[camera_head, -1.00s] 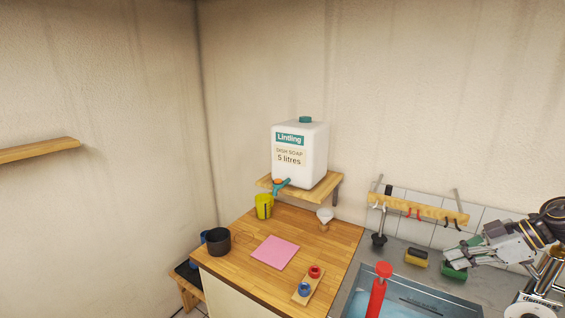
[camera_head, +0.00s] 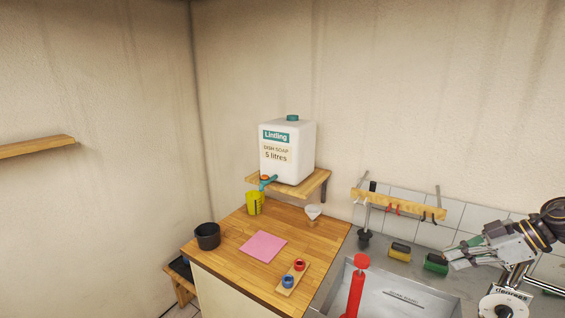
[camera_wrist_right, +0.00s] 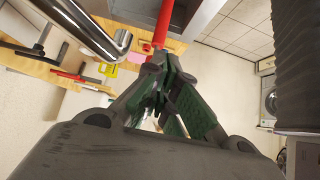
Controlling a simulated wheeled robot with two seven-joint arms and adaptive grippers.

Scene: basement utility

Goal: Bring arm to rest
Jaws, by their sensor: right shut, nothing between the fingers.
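My right gripper (camera_head: 462,254) is at the right edge of the head view, above the counter by the sink, with its arm coming in from the right. In the right wrist view, my right gripper's (camera_wrist_right: 167,85) green-padded fingers are together with nothing between them. The gripper is clear of the sponges in the head view. My left gripper is not in either view.
The steel sink (camera_head: 405,297) and a red-topped handle (camera_head: 359,280) are in front. Left, a wooden worktop (camera_head: 225,258) holds a dark cup (camera_head: 207,236), a pink cloth (camera_head: 263,247) and a yellow cup (camera_head: 255,203).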

